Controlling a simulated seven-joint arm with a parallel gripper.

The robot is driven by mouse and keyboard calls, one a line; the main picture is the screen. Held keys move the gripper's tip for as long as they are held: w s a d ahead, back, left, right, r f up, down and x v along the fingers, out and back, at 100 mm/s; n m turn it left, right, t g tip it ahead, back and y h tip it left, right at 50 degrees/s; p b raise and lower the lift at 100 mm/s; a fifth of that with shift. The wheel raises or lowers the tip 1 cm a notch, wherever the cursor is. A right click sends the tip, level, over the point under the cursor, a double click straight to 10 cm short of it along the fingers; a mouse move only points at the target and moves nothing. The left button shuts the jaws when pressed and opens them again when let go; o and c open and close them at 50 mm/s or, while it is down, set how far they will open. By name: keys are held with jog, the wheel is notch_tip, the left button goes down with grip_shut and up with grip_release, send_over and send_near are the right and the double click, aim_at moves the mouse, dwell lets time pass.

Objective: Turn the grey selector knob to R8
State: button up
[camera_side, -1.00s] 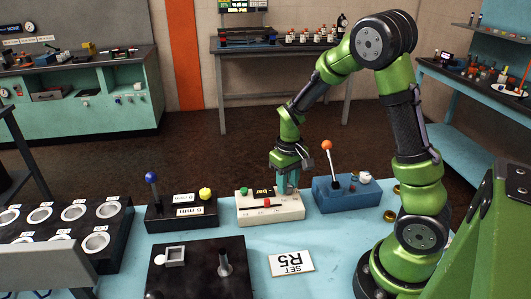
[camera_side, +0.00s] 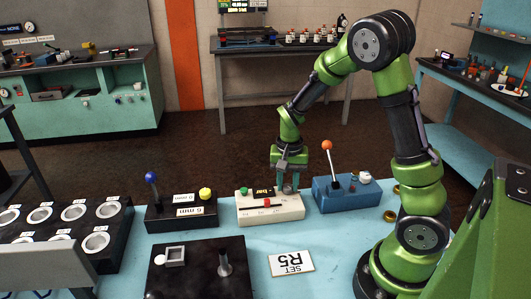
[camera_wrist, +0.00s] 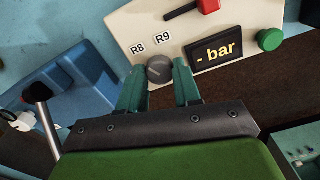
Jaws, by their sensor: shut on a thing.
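The grey selector knob (camera_wrist: 158,69) is round and sits on the cream panel box (camera_wrist: 135,22), just below the printed labels R8 (camera_wrist: 138,48) and R9 (camera_wrist: 163,38). I cannot clearly tell which label its mark points to. My gripper (camera_wrist: 158,84) has its two teal fingers on either side of the knob and is shut on it. In the side view my gripper (camera_side: 288,187) reaches down onto the right end of the cream box (camera_side: 270,212), and the knob is mostly hidden there.
The box carries a display reading "- bar" (camera_wrist: 218,49), a green button (camera_wrist: 270,40) and a red lever (camera_wrist: 207,8). A blue box (camera_side: 345,197) with an orange-topped lever stands close on the right. A black box (camera_side: 182,216) stands left. A card reading "SET R5" (camera_side: 291,263) lies in front.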

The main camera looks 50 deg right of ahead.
aim_at(287, 185)
dwell(0.5)
jog(key=o, duration=1.1)
jog(key=shift+c, duration=0.2)
notch_tip(287, 185, up, 17)
jog(key=s+a+r+n+t+y, duration=0.2)
jog(key=s+a+n+t, duration=0.5)
jog(key=s+a, duration=0.3)
jog(key=a, duration=0.3)
jog(key=shift+a+r+n, duration=0.15)
jog(key=shift+a+n, duration=0.2)
jog(key=shift+n, duration=0.05)
